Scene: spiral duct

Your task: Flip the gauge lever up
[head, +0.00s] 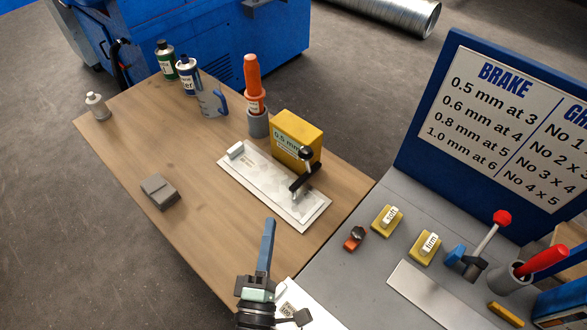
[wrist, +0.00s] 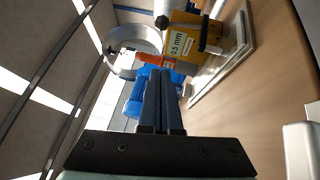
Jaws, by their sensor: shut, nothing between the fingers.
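A yellow block (head: 297,140) labelled 0.5 mm stands on a white plate (head: 310,215) on the wooden table. A dark lever with a round black knob (head: 306,153) is in front of it. The block also shows at upper right in the wrist view (wrist: 184,45). Another lever with a red knob (head: 502,217) tilts up to the right on the grey console. No readable label shows which is the gauge lever. My gripper (head: 269,222) is shut and empty, apart from both levers, nearer the camera than the plate; its fingers also show in the wrist view (wrist: 161,72).
An orange-handled tool stands in a grey cup (head: 258,122), with cans (head: 187,75) behind. A grey block (head: 159,191) lies at left. The console holds yellow blocks (head: 386,221), a red handle (head: 545,260) and a blue sign board (head: 430,130).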

